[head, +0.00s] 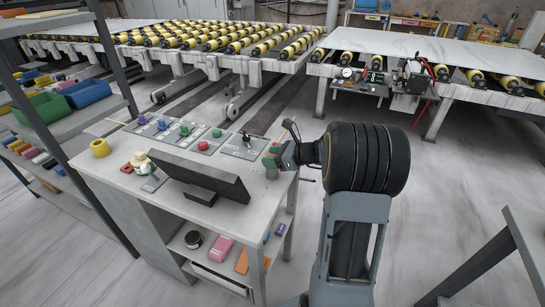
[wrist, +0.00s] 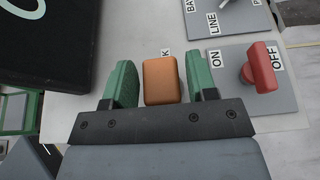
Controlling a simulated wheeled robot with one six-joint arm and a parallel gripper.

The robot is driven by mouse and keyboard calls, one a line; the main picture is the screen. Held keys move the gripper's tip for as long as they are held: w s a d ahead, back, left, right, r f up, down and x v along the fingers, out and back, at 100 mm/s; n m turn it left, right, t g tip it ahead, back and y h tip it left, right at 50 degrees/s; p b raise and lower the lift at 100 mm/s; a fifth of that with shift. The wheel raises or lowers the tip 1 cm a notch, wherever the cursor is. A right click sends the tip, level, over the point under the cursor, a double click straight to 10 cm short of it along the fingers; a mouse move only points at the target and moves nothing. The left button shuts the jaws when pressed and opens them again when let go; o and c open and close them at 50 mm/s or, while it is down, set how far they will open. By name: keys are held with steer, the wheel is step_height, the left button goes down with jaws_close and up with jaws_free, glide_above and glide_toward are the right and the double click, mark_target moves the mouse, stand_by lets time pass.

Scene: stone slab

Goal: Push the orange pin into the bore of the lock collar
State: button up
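My gripper (head: 274,158) is over the right end of the grey desk in the head view, with green fingers pointing down at it. In the wrist view, my gripper (wrist: 162,84) is open, with a finger on each side of the orange pin (wrist: 162,80). A narrow gap shows between the pin and each finger. The pin's rounded block-shaped head faces the camera. The lock collar and its bore cannot be made out; the pin and gripper cover that spot. Only a letter K of a label shows beside the pin. The pin is not clear in the head view.
A red switch (wrist: 264,68) on a plate marked ON stands close right of my gripper in the wrist view. A lever plate (head: 243,146) lies beyond. A black screen (head: 200,174) stands on the desk (head: 112,183). Roller conveyors (head: 222,42) are behind.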

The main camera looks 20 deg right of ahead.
steer(key=shift+o, duration=1.1)
steer(key=shift+s+d, duration=0.1)
steer(key=v, duration=1.3)
steer(key=shift+s+d, duration=0.2)
steer(key=shift+r, duration=0.15)
